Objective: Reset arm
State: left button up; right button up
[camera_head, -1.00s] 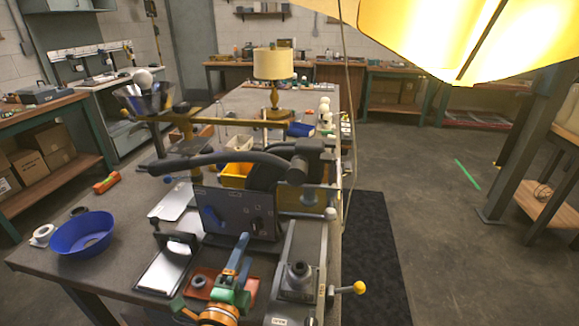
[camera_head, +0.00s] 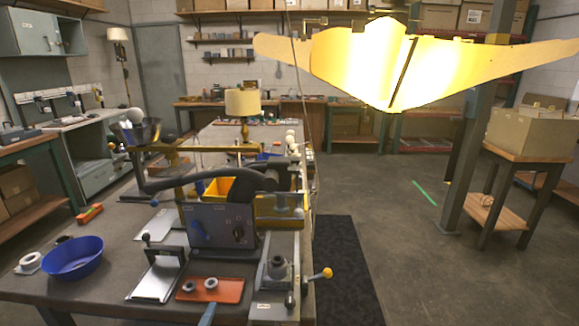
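Neither of my grippers is plainly in view. A blue bar (camera_head: 208,314) shows at the bottom edge, and I cannot tell what it belongs to. The reddish tray (camera_head: 232,292) on the workbench holds two small grey rings. A desk lamp with a cream shade (camera_head: 243,102) stands upright farther back on the bench. A dark curved arm (camera_head: 215,178) reaches over a dark panel box (camera_head: 222,226). A bright yellow winged panel (camera_head: 365,60) hangs at the upper right.
A blue bowl (camera_head: 74,258) and a white roll (camera_head: 30,263) are at the bench's left. A yellow bin (camera_head: 218,188) sits behind the panel box.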

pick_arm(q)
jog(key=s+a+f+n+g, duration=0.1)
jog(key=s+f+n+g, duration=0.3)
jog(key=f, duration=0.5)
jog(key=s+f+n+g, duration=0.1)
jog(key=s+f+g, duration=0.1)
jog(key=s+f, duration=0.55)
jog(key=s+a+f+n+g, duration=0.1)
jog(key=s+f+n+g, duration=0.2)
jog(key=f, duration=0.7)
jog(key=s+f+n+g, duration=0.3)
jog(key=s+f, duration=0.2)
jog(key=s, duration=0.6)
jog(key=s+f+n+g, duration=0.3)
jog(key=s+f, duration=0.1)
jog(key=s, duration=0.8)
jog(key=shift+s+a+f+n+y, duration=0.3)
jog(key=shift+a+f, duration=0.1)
